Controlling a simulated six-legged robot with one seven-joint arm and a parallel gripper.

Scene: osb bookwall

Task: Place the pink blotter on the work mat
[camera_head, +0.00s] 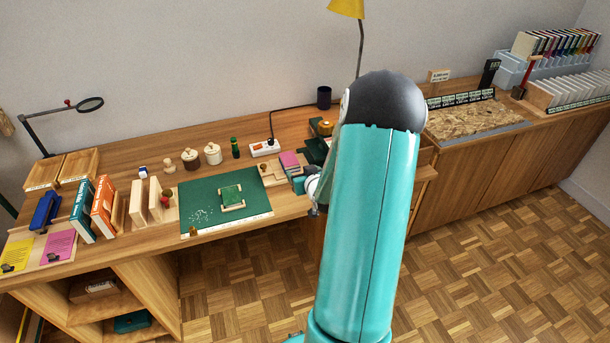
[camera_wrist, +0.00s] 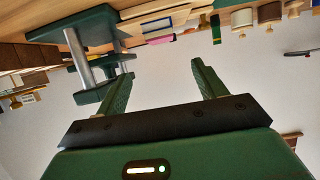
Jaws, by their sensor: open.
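The work mat (camera_head: 197,213) is a flat dark green sheet near the desk's front edge in the head view, with a pale strip along its front. A green square in a pale frame (camera_head: 231,195) lies on it. A pink item (camera_head: 290,160), which looks like the blotter, is right of the mat among wooden pieces; its exact shape is too small to tell. A bit of pink (camera_wrist: 169,38) also shows in the wrist view, beyond my fingers. My gripper (camera_wrist: 160,78) is open with nothing between its fingers. In the head view my arm mostly hides it, right of the pink item.
A green press with steel posts (camera_wrist: 80,50) stands close to my fingers in the wrist view. Jars (camera_head: 190,158), a white power strip (camera_head: 264,148) and upright books (camera_head: 104,205) stand on the desk. A yellow lamp (camera_head: 347,8) rises behind my arm.

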